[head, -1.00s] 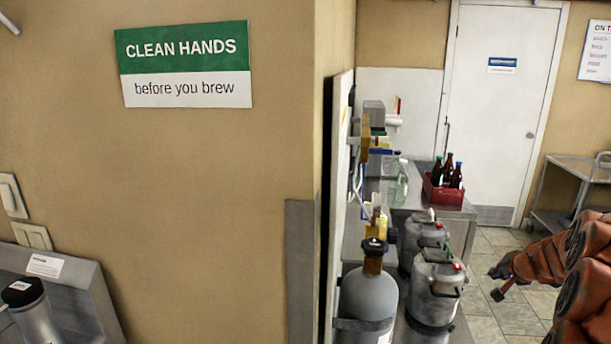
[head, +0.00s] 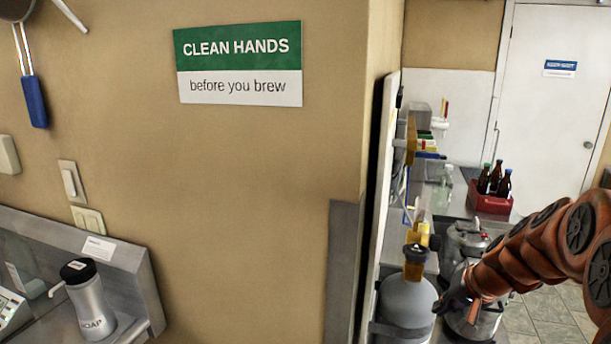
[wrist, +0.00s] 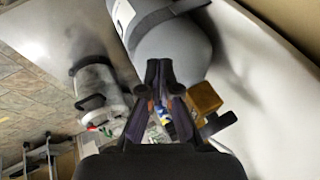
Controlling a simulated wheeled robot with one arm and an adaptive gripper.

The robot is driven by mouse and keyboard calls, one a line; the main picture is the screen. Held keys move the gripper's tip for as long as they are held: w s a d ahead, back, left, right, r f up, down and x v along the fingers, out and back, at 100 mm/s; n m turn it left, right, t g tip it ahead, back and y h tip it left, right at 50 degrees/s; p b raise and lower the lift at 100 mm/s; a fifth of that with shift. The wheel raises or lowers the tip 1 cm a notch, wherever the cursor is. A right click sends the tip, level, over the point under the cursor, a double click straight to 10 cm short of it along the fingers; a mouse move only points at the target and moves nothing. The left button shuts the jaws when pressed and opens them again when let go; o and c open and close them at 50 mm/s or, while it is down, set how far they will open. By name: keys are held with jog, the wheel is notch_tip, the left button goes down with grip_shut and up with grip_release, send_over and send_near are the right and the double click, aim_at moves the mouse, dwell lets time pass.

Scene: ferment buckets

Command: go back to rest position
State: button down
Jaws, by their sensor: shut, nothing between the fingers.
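My arm comes in from the right of the head view, and my gripper (head: 447,304) is at its left end, in front of a steel keg (head: 474,310) and beside the grey gas cylinder (head: 407,300). In the wrist view my gripper (wrist: 159,68) has its fingertips together with nothing between them. There the grey cylinder (wrist: 175,50) lies just beyond the fingertips; I cannot tell whether they touch it. The keg shows at the left of the wrist view (wrist: 100,90).
A wall corner with a "CLEAN HANDS" sign (head: 240,63) stands left of the cylinder. A soap dispenser (head: 90,303) stands at a sink on the left. A red crate (head: 489,204) of bottles sits on the counter behind. Tiled floor (head: 550,318) shows at the lower right.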

jog(key=s+a+n+g, duration=0.3)
jog(key=s+a+g, duration=0.1)
jog(key=s+a, duration=1.05)
jog(key=s+d+f+n+g+h, duration=0.1)
jog(key=s+d+n+g+h, duration=0.1)
jog(key=s, duration=1.6)
jog(key=shift+f+n+g+h, duration=0.3)
jog(key=shift+f+g+h, duration=0.1)
jog(key=shift+g, duration=0.2)
jog(key=shift+d, duration=0.1)
